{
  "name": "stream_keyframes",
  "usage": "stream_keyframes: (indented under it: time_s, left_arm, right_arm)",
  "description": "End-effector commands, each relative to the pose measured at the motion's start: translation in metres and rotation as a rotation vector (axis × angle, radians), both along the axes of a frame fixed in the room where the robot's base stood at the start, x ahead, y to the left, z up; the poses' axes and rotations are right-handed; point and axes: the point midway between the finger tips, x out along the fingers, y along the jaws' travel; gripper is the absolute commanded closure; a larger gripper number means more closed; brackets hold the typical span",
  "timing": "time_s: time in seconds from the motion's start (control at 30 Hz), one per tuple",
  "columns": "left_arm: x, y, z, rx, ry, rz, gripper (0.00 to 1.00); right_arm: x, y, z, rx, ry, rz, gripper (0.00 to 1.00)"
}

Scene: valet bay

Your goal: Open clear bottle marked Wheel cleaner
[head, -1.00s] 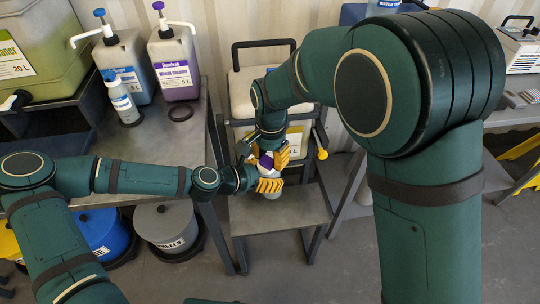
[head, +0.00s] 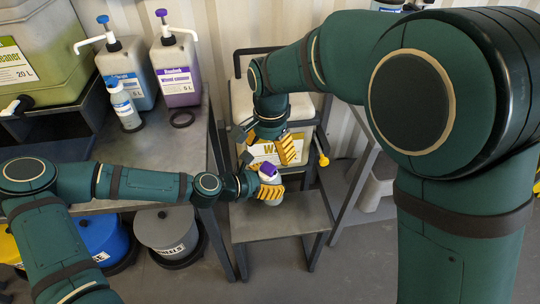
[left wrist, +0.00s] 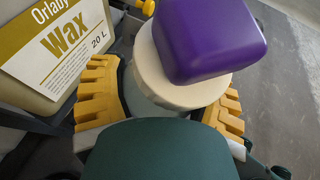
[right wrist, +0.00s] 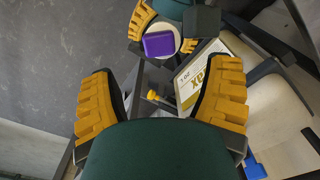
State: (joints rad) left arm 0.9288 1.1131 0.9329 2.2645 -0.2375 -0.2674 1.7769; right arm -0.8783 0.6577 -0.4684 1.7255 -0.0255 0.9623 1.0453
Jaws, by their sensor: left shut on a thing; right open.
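My left gripper (head: 270,191) is shut around a pale bottle (left wrist: 150,108) and holds it above the grey step. The bottle has a broad white collar (left wrist: 180,88) with a purple block-shaped top (left wrist: 210,38) on it; the purple top (head: 269,171) also shows in the head view. No label on this bottle can be read. My right gripper (head: 267,155) is open and empty just above the bottle, apart from it. In the right wrist view the purple top (right wrist: 158,44) lies beyond the open fingers, between the left gripper's yellow fingers.
A Wax canister (head: 262,153) stands behind the grippers, close to them. A grey step (head: 280,220) is below.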

Motion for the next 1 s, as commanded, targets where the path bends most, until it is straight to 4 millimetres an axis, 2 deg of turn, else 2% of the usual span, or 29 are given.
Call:
stream_keyframes:
  time_s: [0.1,0.2,0.33,0.47,0.8,1.0]
  left_arm:
    - [0.0,0.0,0.0,0.0,0.0,0.0,1.0]
    - [0.0,0.0,0.0,0.0,0.0,0.0,1.0]
    - [0.0,0.0,0.0,0.0,0.0,0.0,1.0]
    - [0.0,0.0,0.0,0.0,0.0,0.0,1.0]
    - [0.0,0.0,0.0,0.0,0.0,0.0,1.0]
    - [0.0,0.0,0.0,0.0,0.0,0.0,1.0]
  right_arm:
    - [0.001,0.0,0.03,0.004,-0.006,0.001,0.22]
    - [0.001,-0.001,0.046,0.002,-0.004,-0.001,0.22]
    - [0.0,-0.002,0.047,-0.002,0.001,-0.002,0.22]
    - [0.0,-0.002,0.031,-0.003,0.003,-0.002,0.22]
    - [0.0,-0.001,-0.03,-0.003,0.003,-0.002,0.22]
    - [0.001,0.0,-0.055,-0.001,0.002,-0.003,0.22]
